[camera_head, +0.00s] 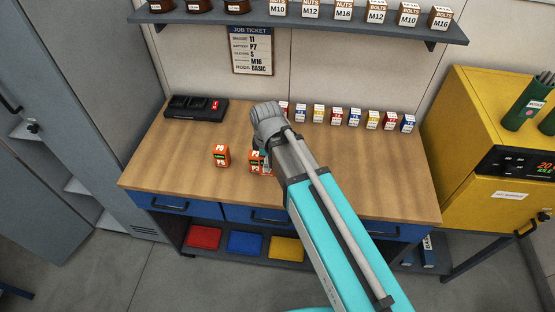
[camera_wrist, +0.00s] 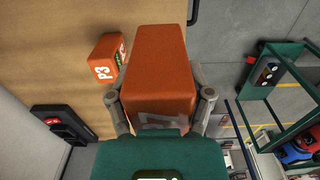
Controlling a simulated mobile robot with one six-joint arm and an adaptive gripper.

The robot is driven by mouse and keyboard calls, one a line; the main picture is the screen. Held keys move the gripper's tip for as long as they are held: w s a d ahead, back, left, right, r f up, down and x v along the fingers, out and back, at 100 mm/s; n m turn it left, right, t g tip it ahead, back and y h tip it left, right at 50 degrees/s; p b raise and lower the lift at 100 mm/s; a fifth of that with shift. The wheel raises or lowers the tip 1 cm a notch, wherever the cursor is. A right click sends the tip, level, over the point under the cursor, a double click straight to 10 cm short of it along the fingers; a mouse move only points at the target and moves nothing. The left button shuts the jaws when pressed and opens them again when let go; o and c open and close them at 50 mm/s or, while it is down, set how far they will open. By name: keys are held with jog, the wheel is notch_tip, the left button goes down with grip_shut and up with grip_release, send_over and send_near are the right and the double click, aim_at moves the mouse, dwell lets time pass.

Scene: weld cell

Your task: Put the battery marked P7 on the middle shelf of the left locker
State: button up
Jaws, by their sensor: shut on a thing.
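My gripper (camera_wrist: 160,102) is shut on an orange battery (camera_wrist: 158,65), which fills the middle of the wrist view with a finger on either side. Its marking is partly hidden there and I cannot read it. In the head view the held battery (camera_head: 256,163) shows at the bench, partly behind my arm; I cannot tell whether it touches the top. A second orange battery (camera_head: 220,155) stands apart to its left; in the wrist view (camera_wrist: 107,62) it reads P3. A grey locker (camera_head: 110,120) stands at the far left, open, with shelf edges (camera_head: 76,187) partly showing.
The wooden bench (camera_head: 170,150) has a black charger (camera_head: 196,108) at its back left and a row of small boxes (camera_head: 337,116) at its back right. A shelf (camera_head: 330,26) of boxes hangs above. A yellow cabinet (camera_head: 480,150) stands right. Grey floor (camera_head: 165,265) is clear at front left.

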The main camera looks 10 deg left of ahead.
jog(key=w+f+b, duration=0.1)
jog(key=w, duration=0.1)
jog(key=w+f+b, duration=0.1)
jog(key=w, duration=0.2)
jog(key=w+d+f+b, duration=0.1)
jog(key=w+f, duration=0.1)
jog(key=w, duration=0.1)
jog(key=shift+w+b, duration=0.25)
jog(key=shift+b, duration=0.1)
jog(key=w+f+b, duration=0.2)
jog(key=f+b, duration=0.1)
jog(key=w+f+b, duration=0.1)
jog(key=shift+w+d+f+b, duration=0.3)
jog(key=shift+w+f, duration=0.05)
jog(key=shift+c, duration=0.2)
jog(key=shift+w+f+b, duration=0.35)
jog(key=shift+f+b, duration=0.15)
jog(key=shift+b, duration=0.05)
notch_tip(320, 180, down, 3)
jog(key=b, duration=0.3)
jog(key=o, duration=1.4)
jog(key=shift+c, duration=0.2)
